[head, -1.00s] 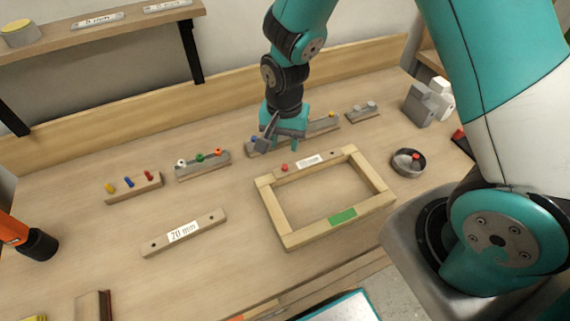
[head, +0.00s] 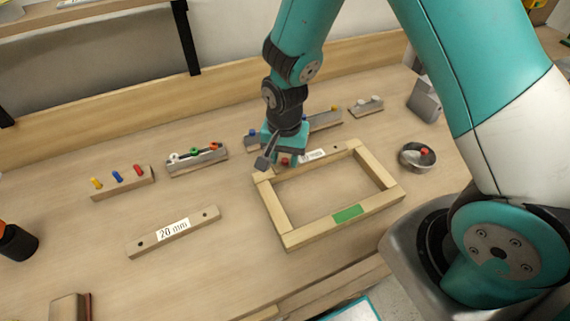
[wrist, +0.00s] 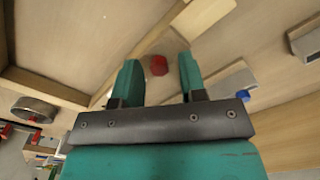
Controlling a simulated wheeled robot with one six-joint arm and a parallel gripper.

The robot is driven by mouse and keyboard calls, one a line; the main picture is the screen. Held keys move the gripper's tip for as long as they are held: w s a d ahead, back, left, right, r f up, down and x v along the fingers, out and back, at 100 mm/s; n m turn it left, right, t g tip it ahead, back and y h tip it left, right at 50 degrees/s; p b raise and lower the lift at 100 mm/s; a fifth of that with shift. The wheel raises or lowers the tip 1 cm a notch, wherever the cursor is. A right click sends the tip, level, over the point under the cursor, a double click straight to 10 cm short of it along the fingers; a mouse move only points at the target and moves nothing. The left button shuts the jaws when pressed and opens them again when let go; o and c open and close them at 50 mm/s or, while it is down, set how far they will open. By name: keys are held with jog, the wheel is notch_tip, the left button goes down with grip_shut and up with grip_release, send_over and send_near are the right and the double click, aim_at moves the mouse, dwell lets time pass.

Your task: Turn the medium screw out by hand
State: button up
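A red screw head (head: 285,160) stands in the left part of the labelled back bar (head: 333,150) of a wooden frame (head: 290,238). I cannot read its size from the label. My gripper (head: 282,160) is directly over this screw, pointing down. In the wrist view the red screw head (wrist: 158,65) lies in the gap between the two teal fingertips (wrist: 157,70), with space on both sides. The gripper is open and holds nothing. The screw's shaft is hidden in the wood.
A round metal dish (head: 417,166) with a red piece stands right of the frame. A wooden block (head: 125,185) with coloured pegs and a rack (head: 197,163) with coloured rings stand left. A 20 mm bar (head: 173,233) lies front left. Another rack (head: 325,121) is close behind my gripper.

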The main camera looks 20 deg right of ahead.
jog(key=c, duration=0.7)
jog(key=n, duration=0.5)
jog(key=shift+p, duration=0.35)
jog(key=n, duration=0.5)
jog(key=shift+p, duration=0.3)
